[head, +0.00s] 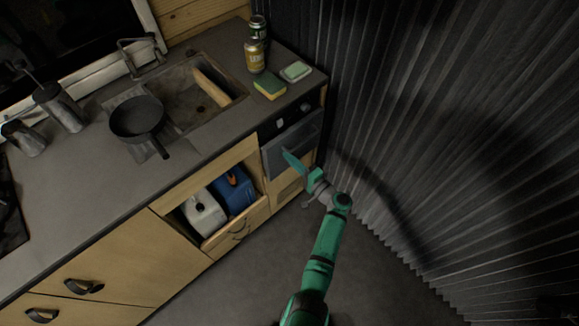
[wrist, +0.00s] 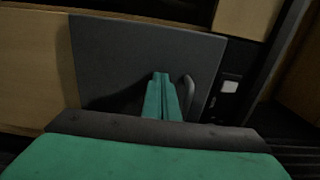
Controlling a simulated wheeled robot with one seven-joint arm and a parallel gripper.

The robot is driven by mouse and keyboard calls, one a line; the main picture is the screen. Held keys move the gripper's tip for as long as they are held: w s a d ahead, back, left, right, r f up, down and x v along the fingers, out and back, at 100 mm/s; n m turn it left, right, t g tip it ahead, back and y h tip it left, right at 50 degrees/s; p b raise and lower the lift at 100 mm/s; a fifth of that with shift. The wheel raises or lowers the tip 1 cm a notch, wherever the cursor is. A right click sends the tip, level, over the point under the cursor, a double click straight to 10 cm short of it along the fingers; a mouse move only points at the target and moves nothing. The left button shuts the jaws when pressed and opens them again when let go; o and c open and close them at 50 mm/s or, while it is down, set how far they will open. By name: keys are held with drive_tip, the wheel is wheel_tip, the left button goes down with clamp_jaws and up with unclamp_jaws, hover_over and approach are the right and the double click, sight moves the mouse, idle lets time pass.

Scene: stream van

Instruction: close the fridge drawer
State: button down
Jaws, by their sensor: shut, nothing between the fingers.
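The fridge drawer has a flat dark grey front (head: 292,142) below a black control strip at the right end of the counter. In the wrist view the grey front (wrist: 130,55) fills the middle, with a bar handle (wrist: 188,92) near its right edge. A shadow lies along its left edge on the wood, and I cannot tell exactly how far the drawer stands out. My green gripper (head: 287,153) is shut and empty, in front of the drawer front. In the wrist view the closed fingertips (wrist: 160,76) overlap the front beside the handle; contact is unclear.
Left of the fridge, an open wooden compartment (head: 224,228) holds a white jug (head: 203,214) and a blue container (head: 235,190). A pan (head: 137,117), cans and a sponge (head: 270,87) stand on the counter. A corrugated wall (head: 430,130) is close on the right.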

drive_tip(key=x, duration=0.3)
drive_tip(key=shift+w+a, duration=0.25)
drive_tip(key=shift+w+a+r, duration=0.1)
drive_tip(key=shift+a+r, duration=0.1)
drive_tip(key=shift+d, duration=0.1)
drive_tip(key=v, duration=1.5)
drive_tip(key=shift+f, duration=0.25)
